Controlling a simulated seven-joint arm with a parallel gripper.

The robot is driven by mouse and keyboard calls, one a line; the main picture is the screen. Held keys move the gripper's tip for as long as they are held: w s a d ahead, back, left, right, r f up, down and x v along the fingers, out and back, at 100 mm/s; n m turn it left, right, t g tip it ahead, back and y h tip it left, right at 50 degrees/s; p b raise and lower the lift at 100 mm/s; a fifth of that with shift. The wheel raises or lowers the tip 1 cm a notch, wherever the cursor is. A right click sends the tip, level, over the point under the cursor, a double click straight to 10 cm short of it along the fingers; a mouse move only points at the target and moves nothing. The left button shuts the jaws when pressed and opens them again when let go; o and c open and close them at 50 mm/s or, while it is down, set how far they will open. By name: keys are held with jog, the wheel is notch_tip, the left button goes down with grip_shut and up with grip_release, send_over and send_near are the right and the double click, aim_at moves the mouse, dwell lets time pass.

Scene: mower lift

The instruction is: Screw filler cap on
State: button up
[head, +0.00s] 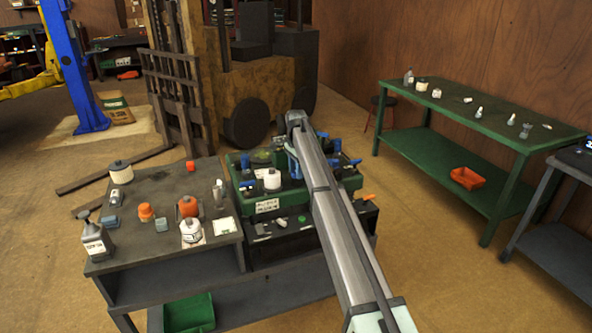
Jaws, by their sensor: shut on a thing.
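My arm reaches in from the lower right, and its wrist bends down over a green machine body (352,181) on the bench. My gripper (293,168), blue and partly hidden behind the arm, points down at the top of this body. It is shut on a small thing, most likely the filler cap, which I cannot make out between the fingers. The filler opening is also hidden from this view, so I cannot tell whether the cap touches it. A white round container (272,180) stands just left of the gripper.
Blue levers (322,135) stick up close around the gripper. The dark bench (165,180) at left carries several bottles and jars, among them an orange jar (187,206) and a grey jug (95,240). A green table (470,110) stands at right, with open floor between.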

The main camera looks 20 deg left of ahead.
jog(key=m, duration=0.4)
jog(key=shift+m, duration=0.3)
jog(key=shift+w+m, duration=0.1)
jog(key=shift+m, duration=0.7)
jog(key=m, duration=0.3)
jog(key=shift+m, duration=1.7)
jog(key=shift+m, duration=0.7)
jog(key=m, duration=0.4)
jog(key=shift+w, duration=0.1)
jog(key=shift+m, duration=0.6)
grip_shut()
